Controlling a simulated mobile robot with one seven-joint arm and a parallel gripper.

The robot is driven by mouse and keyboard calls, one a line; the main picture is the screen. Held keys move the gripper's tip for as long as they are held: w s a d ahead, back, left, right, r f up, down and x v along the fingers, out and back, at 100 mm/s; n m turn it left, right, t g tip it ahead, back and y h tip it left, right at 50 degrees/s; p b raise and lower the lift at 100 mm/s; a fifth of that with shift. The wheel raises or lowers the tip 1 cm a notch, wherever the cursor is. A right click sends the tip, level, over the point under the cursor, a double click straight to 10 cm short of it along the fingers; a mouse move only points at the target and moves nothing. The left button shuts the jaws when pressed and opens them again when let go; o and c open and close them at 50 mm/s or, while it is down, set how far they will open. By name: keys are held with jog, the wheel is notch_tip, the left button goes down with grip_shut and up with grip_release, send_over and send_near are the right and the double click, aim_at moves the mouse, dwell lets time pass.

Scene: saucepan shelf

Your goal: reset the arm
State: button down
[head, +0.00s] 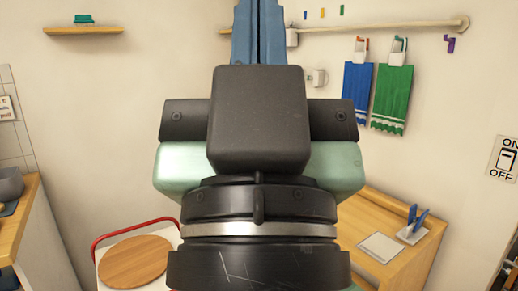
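My gripper (259,20) fills the middle of the head view, seen from behind and raised in front of the camera. Its two blue fingers point up and lie side by side with no clear gap, so it looks shut. Their tips run out of the top of the picture, and nothing is seen held between them. The dark wrist and pale green hand body hide the middle of the room.
A wooden shelf (83,31) carries a small green thing (83,18). Blue (356,90) and green (391,97) towels hang at right. A wooden table (428,247) stands lower right, a counter (36,215) left, and a red-railed cart (168,231) with a round board (133,262) lower left.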

notch_tip(320, 180, up, 17)
jog(key=p, duration=1.4)
jog(key=shift+p, duration=0.3)
